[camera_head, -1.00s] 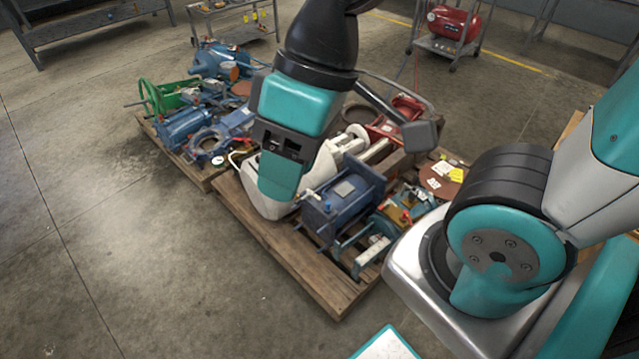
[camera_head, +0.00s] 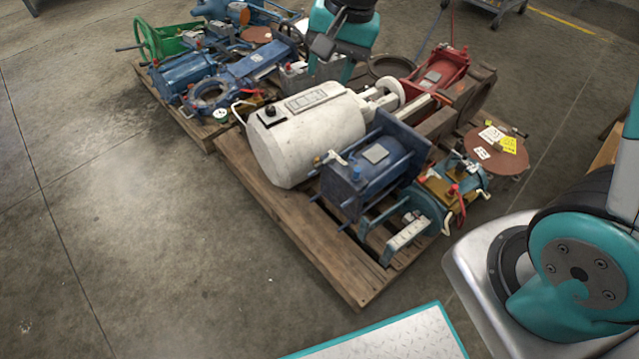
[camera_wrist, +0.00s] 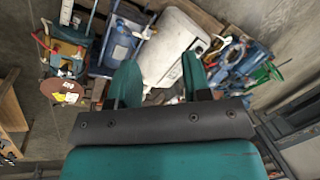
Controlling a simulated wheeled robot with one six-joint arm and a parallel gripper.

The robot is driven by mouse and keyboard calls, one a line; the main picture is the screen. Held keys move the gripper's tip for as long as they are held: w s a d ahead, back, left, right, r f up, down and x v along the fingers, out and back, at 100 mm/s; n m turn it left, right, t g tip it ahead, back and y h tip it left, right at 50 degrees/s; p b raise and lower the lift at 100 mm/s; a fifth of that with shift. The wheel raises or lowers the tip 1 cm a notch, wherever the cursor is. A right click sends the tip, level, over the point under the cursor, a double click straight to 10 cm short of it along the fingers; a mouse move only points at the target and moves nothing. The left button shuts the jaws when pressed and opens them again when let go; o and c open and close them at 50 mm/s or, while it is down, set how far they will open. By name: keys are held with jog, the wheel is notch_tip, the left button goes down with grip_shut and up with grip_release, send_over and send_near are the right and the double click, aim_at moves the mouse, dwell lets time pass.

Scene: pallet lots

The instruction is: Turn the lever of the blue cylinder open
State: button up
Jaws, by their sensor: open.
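The blue cylinder (camera_head: 372,170) is a dark blue boxy body with tie rods, lying on the near pallet (camera_head: 285,235). A small fitting with a pale lever (camera_head: 330,157) sits on its left end; whether it stands open or closed is too small to tell. The cylinder also shows in the wrist view (camera_wrist: 120,42), left of the fingers. My gripper (camera_wrist: 158,70) is open and empty, its two teal fingers apart with a white tank (camera_wrist: 172,45) beyond them. In the head view it is beyond the white tank, apart from the cylinder, its fingertips hard to make out.
The white tank (camera_head: 308,133) lies just left of the cylinder. A teal-framed device (camera_head: 440,190), a rusty disc (camera_head: 495,155) and a red machine (camera_head: 440,72) crowd the right side. Another pallet with blue parts (camera_head: 185,75) stands behind left. The floor at left (camera_head: 110,220) is clear.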

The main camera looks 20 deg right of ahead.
aim_at(319, 165)
jog(key=w+d+f+m+b, duration=0.1)
jog(key=w+f+b, duration=0.3)
jog(key=f, duration=0.9)
jog(key=w+d+f+m+h+b, duration=0.1)
jog(key=w+f+m+b, duration=0.3)
jog(key=f, duration=1)
jog(key=w+d+f+m+b, duration=0.1)
jog(key=w+f+m+b, duration=0.2)
jog(key=f, duration=1.1)
jog(key=shift+w+f+t+h+b, duration=0.1)
jog(key=shift+w+t+h+b, duration=0.2)
jog(key=shift+w+b, duration=1.8)
jog(key=shift+s+b, duration=0.35)
jog(key=shift+s, duration=0.1)
grip_shut()
